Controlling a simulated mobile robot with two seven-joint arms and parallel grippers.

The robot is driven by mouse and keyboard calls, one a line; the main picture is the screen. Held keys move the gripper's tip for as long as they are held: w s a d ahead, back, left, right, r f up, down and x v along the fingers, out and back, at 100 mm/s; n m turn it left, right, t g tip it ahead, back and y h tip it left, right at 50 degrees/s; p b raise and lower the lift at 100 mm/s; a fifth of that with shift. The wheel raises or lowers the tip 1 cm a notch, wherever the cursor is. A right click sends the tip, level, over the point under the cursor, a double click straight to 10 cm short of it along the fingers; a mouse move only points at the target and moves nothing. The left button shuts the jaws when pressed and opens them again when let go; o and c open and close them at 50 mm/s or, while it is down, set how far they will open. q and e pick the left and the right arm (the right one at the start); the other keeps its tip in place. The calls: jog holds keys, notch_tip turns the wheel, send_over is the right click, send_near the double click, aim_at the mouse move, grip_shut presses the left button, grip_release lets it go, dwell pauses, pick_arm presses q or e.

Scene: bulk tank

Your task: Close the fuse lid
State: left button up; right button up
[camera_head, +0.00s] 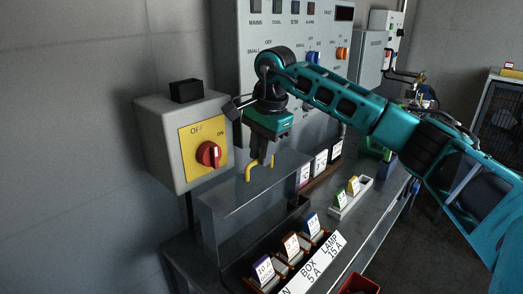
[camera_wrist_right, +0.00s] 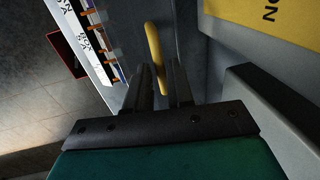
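The fuse lid (camera_head: 252,184) is a grey metal flap. It stands raised at the back of the fuse box, above the row of fuses, and carries a yellow handle (camera_head: 250,172). My right gripper (camera_head: 262,162) points down at the handle. In the right wrist view the yellow handle (camera_wrist_right: 153,48) runs between the two fingers (camera_wrist_right: 160,82), which look apart with a small gap around it. I cannot tell whether a finger touches it. My left gripper is not in view.
Several labelled fuses (camera_head: 290,243) sit in the open box behind a white label strip (camera_head: 318,262). A red rotary switch (camera_head: 208,154) is on the wall box at left. A white tray (camera_head: 351,200) with tags and a red bin (camera_head: 359,284) are to the right.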

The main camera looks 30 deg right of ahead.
grip_shut()
dwell(1.1)
